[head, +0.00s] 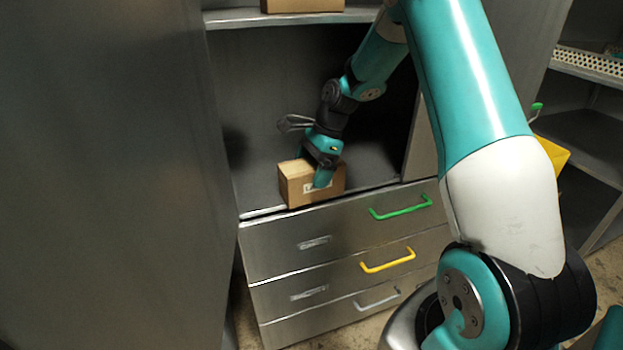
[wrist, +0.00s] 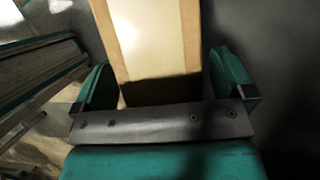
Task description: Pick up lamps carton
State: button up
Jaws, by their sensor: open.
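A small brown carton (head: 297,187) sits at the front edge of the cabinet's lower shelf in the head view. It has a pale label on its front, partly covered by a finger and too small to read. My gripper (head: 322,172) is at the carton from above, with one finger in front of its label side. In the wrist view the carton (wrist: 158,40) stands between the two open fingers of my gripper (wrist: 165,85), with a gap beside the right finger. Contact with the left finger cannot be told.
The metal shelf (head: 262,198) is otherwise bare around the carton. Drawers with green (head: 401,208), yellow (head: 388,261) and grey handles are below. Another brown box (head: 303,5) is on the shelf above. A tall grey panel (head: 110,180) stands at the left.

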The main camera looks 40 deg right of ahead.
jog(key=c, duration=1.1)
jog(key=shift+c, duration=0.4)
jog(key=shift+r+b, duration=0.1)
jog(key=shift+b, duration=0.25)
